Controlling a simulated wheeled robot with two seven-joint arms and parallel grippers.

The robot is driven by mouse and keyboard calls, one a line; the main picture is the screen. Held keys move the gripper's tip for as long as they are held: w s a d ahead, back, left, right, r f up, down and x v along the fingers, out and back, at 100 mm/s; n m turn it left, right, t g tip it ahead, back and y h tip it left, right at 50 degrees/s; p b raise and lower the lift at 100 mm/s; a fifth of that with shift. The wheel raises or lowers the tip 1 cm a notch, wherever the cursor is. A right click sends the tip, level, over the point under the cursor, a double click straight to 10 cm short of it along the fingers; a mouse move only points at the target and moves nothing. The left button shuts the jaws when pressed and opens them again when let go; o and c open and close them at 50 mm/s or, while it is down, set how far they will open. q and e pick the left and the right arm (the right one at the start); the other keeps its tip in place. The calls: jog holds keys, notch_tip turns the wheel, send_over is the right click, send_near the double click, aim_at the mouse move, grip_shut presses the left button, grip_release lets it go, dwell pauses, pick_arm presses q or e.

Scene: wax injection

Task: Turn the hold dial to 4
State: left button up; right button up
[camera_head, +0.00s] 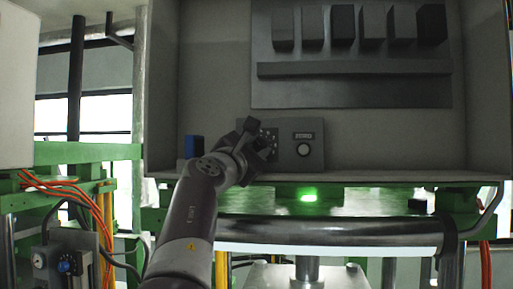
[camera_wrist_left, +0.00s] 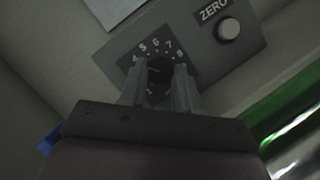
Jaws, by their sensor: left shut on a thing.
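The hold dial (camera_wrist_left: 160,68) is a dark round knob on a grey control panel (camera_head: 312,161), ringed by white numbers; 5, 6, 7 and 8 read along its upper side in the left wrist view. My left gripper (camera_wrist_left: 161,80) has one finger on each side of the knob and is shut on it. A short pale mark shows at the knob's left side, but I cannot tell exactly which number it points to. In the head view my left gripper (camera_head: 262,143) covers most of the dial. My right gripper is not in view.
A blue block (camera_head: 194,147) stands left of the panel. A green light (camera_head: 308,195) glows below the cabinet shelf. Several grey blocks line the back wall.

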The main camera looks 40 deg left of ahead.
pick_arm(q)
jog(key=shift+f+m, duration=0.1)
jog(key=shift+m, duration=0.6)
jog(key=o, duration=0.9)
jog(key=shift+o, duration=0.8)
jog(key=b+v, duration=0.7)
jog(key=v, duration=0.5)
jog(key=shift+s+b, duration=0.35)
jog(key=shift+s, duration=0.05)
jog(key=shift+a, duration=0.1)
